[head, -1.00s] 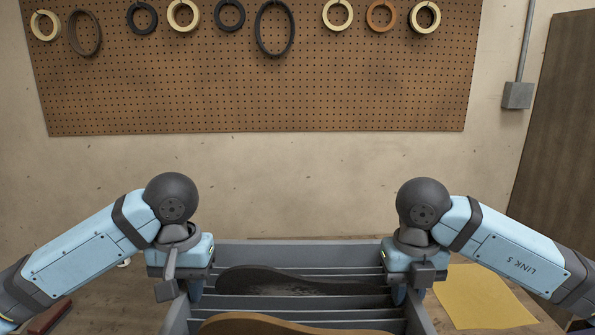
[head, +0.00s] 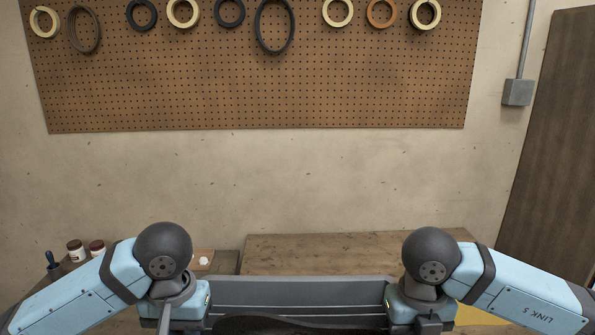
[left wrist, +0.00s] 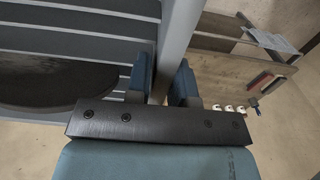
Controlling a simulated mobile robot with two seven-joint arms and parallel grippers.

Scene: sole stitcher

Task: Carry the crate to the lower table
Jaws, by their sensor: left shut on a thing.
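The grey slatted crate (head: 300,291) is at the bottom middle of the head view, its near part cut off by the frame edge. A dark sole (head: 262,325) lies in it. My left gripper (left wrist: 165,85) is shut on the crate's side wall (left wrist: 180,35), one finger on each side of it. In the head view my left gripper (head: 183,318) is at the crate's left end. My right gripper (head: 420,318) is at its right end; its fingertips are hidden. The crate looks level between them, with floor below in the left wrist view.
A wooden table top (head: 355,250) lies beyond the crate against the wall. Jars (head: 76,251) and a dark-handled tool (head: 51,262) stand at the left. A yellow sheet (head: 478,316) lies at the right. A pegboard with rings (head: 250,80) hangs above.

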